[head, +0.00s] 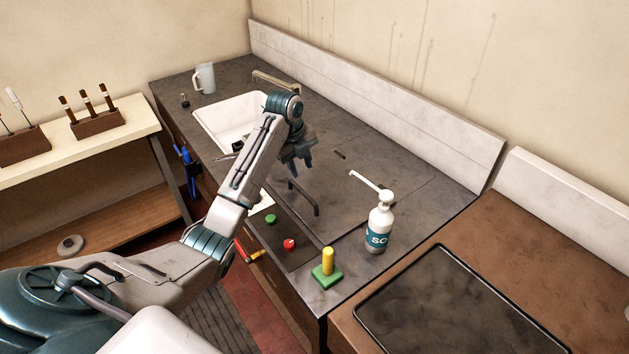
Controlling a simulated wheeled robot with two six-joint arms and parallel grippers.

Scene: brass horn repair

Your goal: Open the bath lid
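The bath lid (345,190) looks like a dark flat panel set in the grey worktop, lying flat and shut. A dark bar handle (303,197) stands up on it near its front side. My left gripper (297,165) hangs over the worktop with its fingers pointing down. It appears just behind the handle in the picture, apart from it. Its fingers look spread, with nothing between them. My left forearm hides part of the worktop and the sink's front right. My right gripper is not in view.
A soap bottle (379,225) with a long spout stands right of the lid. A yellow-handled green block (327,270) is near the front edge. Green (271,218) and red (289,244) buttons sit in front. A white sink (230,118) and jug (204,78) are behind left.

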